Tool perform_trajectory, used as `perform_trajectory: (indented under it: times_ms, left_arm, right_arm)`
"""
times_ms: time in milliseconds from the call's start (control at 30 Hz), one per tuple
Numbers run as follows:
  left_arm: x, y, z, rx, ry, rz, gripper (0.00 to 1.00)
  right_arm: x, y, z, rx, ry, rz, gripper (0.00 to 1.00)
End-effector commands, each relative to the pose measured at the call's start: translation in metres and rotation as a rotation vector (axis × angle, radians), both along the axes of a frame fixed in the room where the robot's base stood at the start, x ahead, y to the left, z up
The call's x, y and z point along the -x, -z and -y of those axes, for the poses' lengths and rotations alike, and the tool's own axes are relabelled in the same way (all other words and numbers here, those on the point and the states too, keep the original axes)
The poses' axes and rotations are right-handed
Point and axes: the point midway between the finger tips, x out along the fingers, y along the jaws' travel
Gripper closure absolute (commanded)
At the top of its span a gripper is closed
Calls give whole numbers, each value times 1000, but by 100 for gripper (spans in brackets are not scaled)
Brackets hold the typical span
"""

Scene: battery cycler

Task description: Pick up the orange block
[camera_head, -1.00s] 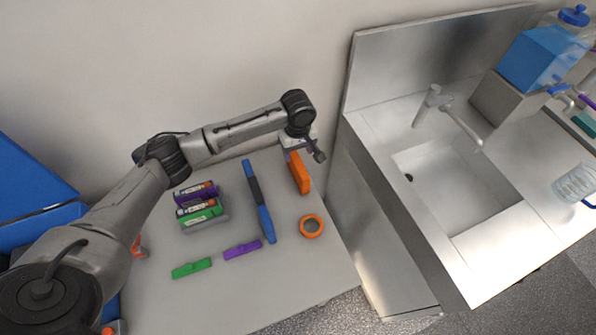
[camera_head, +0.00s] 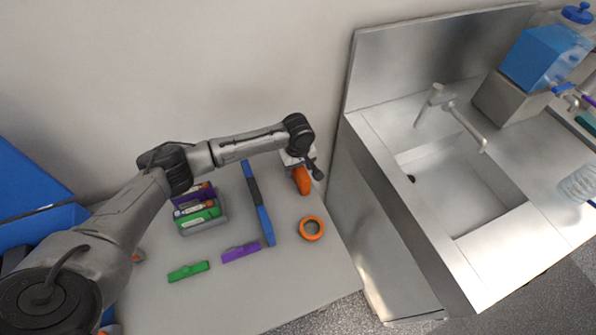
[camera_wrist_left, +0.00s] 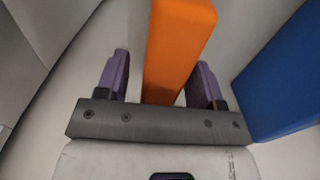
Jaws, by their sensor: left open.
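The orange block (camera_head: 302,182) stands near the back right edge of the grey table, and its upper part is hidden by my left gripper in the head view. In the left wrist view, the orange block (camera_wrist_left: 178,40) runs between the two purple fingers of my left gripper (camera_wrist_left: 163,70). My left gripper is open around the block. My right gripper is in neither view.
A long blue bar (camera_head: 258,204) lies left of the block, and an orange ring (camera_head: 311,228) in front. Purple (camera_head: 240,252) and green (camera_head: 188,271) pieces lie nearer. A grey tray (camera_head: 204,227) holds several batteries. The steel sink unit (camera_head: 385,215) stands close on the right.

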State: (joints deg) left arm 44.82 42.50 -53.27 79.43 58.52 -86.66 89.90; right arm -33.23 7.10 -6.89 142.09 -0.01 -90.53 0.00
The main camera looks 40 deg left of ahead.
Motion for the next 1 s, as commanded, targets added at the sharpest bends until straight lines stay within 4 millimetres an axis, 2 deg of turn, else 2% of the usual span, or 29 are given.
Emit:
perform_trajectory:
  times_ms: [167, 700, 1000]
  left_arm:
    - [0, 0, 0, 0, 0, 0, 39]
    - [0, -1, 0, 0, 0, 0, 91]
    - [0, -3, 0, 0, 0, 1, 91]
  right_arm:
    - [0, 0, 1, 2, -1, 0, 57]
    - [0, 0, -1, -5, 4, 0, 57]
    - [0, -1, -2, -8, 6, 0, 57]
